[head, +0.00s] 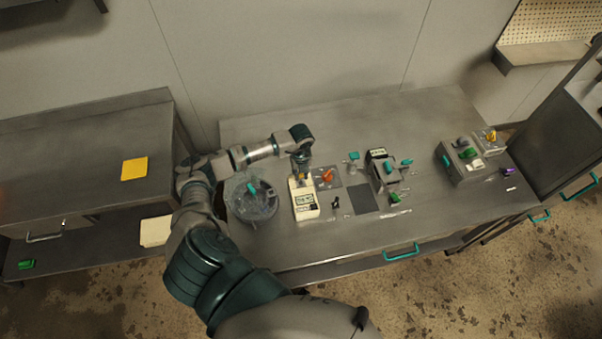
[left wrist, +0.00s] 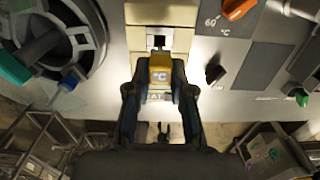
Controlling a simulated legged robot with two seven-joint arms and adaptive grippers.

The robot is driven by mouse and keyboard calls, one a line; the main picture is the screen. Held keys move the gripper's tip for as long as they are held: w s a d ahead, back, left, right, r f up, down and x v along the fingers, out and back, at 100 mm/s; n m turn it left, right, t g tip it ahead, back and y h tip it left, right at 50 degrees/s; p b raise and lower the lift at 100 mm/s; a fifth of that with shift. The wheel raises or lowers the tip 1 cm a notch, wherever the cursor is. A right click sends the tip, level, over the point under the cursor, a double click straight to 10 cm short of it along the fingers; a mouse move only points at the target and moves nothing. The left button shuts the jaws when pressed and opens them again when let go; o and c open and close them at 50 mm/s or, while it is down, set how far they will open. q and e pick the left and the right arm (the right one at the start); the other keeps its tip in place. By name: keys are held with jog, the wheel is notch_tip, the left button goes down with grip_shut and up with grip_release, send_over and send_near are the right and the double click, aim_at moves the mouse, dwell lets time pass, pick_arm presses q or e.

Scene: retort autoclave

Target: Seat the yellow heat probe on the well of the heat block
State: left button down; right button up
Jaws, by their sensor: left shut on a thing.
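The heat block (head: 306,207) is a cream box with a labelled front on the table. The yellow heat probe (left wrist: 160,70), marked °C, is between the two fingers of my left gripper (left wrist: 160,88), which is shut on it. In the head view my left gripper (head: 301,168) hangs over the back part of the block, with a bit of the yellow probe (head: 301,176) showing. In the left wrist view the block (left wrist: 178,38) has a dark square opening just beyond the probe. I cannot tell whether the probe touches the block. My right gripper is not in view.
A round clear-walled vessel (head: 250,208) with a teal handle stands left of the block. Right of it are an orange knob (head: 328,175) on a grey 60 °C plate, a small black switch (head: 335,203) and a grey fixture (head: 385,178) with teal handles. The table's front right is mostly clear.

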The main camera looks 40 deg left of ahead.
aim_at(301, 178)
pick_arm(q)
jog(key=shift+f, duration=0.25)
jog(key=shift+f+b, duration=0.7)
jog(key=shift+f, duration=0.1)
jog(key=shift+f+b, duration=0.45)
jog(key=shift+f, duration=0.15)
jog(key=shift+f, duration=0.3)
dwell(0.7)
jog(key=shift+f+b, duration=0.15)
jog(key=shift+b, duration=0.15)
jog(key=shift+f, duration=0.15)
dwell(0.3)
